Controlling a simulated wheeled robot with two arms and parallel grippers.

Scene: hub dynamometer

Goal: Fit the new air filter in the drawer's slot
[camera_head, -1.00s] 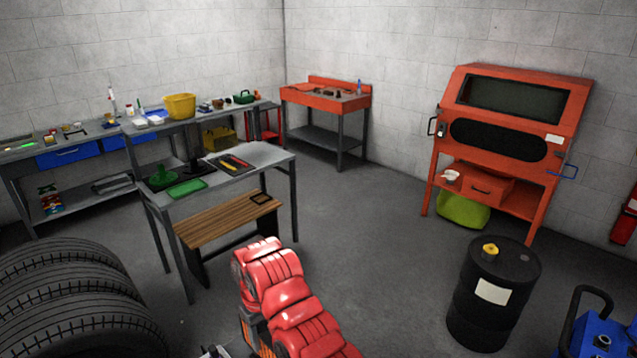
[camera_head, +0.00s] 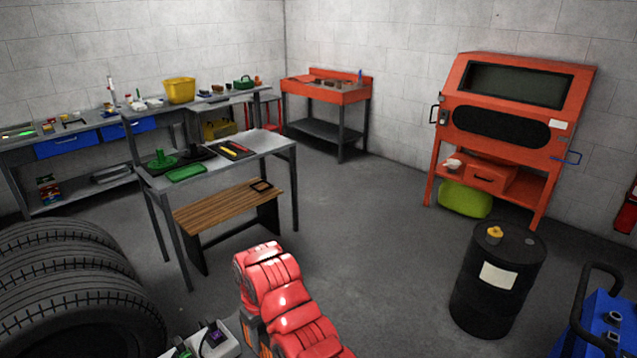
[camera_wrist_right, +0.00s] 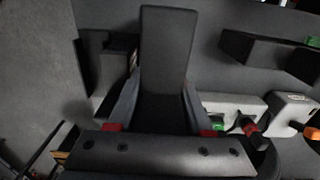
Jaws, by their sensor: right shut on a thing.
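My right arm shows as red links at the bottom middle of the head view, and its gripper is hidden there. In the right wrist view my right gripper (camera_wrist_right: 162,92) is shut on a dark grey flat slab (camera_wrist_right: 168,45), which I take for the air filter. The slab sticks out between the fingers, away from the wrist. An orange cabinet (camera_head: 505,98) stands at the right wall in the head view, with an orange drawer (camera_head: 487,176) below its window. The drawer looks closed and its slot is not visible. My left gripper is not in view.
A black drum (camera_head: 497,285) stands before the cabinet and a blue machine (camera_head: 606,325) at the lower right. Tires (camera_head: 75,290) lie at the lower left. A grey table (camera_head: 262,143) and wooden bench (camera_head: 225,206) stand mid-left. Floor between bench and drum is clear.

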